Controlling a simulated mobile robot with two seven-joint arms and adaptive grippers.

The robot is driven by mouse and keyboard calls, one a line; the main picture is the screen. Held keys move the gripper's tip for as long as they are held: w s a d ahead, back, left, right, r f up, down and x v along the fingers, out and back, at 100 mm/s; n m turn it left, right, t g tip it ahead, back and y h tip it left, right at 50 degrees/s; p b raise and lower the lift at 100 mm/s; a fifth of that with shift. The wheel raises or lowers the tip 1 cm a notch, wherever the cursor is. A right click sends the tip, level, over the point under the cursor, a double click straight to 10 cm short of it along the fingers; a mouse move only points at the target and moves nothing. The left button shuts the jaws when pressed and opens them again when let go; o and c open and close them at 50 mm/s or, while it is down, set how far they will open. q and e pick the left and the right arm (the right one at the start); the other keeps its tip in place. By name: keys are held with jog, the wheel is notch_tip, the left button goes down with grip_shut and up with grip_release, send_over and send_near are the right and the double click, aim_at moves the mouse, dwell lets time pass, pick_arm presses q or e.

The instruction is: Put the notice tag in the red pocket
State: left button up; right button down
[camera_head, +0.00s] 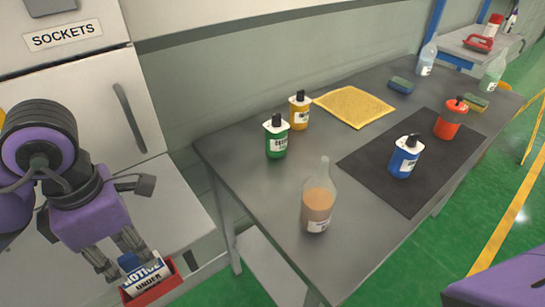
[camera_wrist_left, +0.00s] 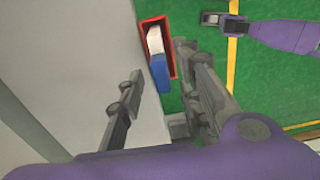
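The notice tag (camera_head: 148,277) is white with a blue top and dark lettering reading "NOTICE UNDER". It stands in the red pocket (camera_head: 155,293) at the bottom left of the head view, its upper part above the rim. In the left wrist view the tag (camera_wrist_left: 160,72) shows its blue and white parts inside the red rim of the pocket (camera_wrist_left: 173,45). My left gripper (camera_head: 117,255) is just above the tag, fingers spread. In the wrist view the left gripper (camera_wrist_left: 160,95) has clear room between its fingers. My right gripper (camera_wrist_left: 222,20) shows small at the top; its opening is unclear.
A grey table (camera_head: 255,185) holds several bottles, a yellow cloth (camera_head: 355,106) and a dark mat (camera_head: 370,165). A white cabinet labelled "SOCKETS" (camera_head: 63,36) stands behind my left arm, with a dark handle (camera_head: 129,118). Green floor lies right of the pocket in the wrist view.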

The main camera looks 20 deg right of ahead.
pick_arm(q)
notch_tip(320, 180, up, 6)
dwell(0.5)
